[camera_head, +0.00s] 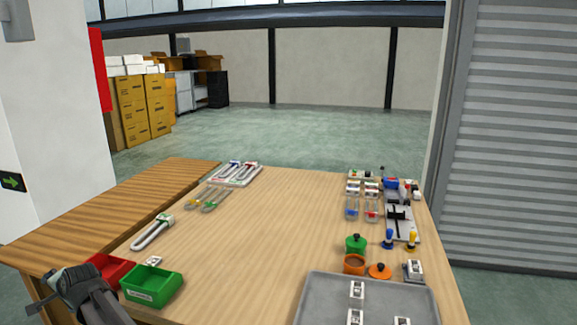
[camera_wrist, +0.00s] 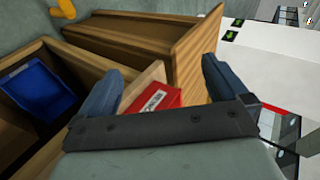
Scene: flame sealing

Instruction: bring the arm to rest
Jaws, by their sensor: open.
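My gripper (camera_wrist: 162,88) is open, with its two blue-grey fingers spread and nothing between them touching. In the head view my gripper (camera_head: 62,280) is at the lower left, by the table's left front edge, beside the red bin. The red bin (camera_head: 112,266) is partly hidden by the arm in the head view. In the wrist view a red bin with a white label (camera_wrist: 152,98) shows beyond the fingers, partly covered by the gripper body. The wooden table (camera_head: 260,235) spreads to the right of my gripper.
A green bin (camera_head: 152,290) stands just right of my arm. A grey tray (camera_head: 322,300) lies at the front right. Green and orange pots (camera_head: 355,264), tools and small vials fill the right side. U-shaped tubes (camera_head: 152,232) lie at left. The table's middle is clear. A blue bin (camera_wrist: 35,85) shows in the wrist view.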

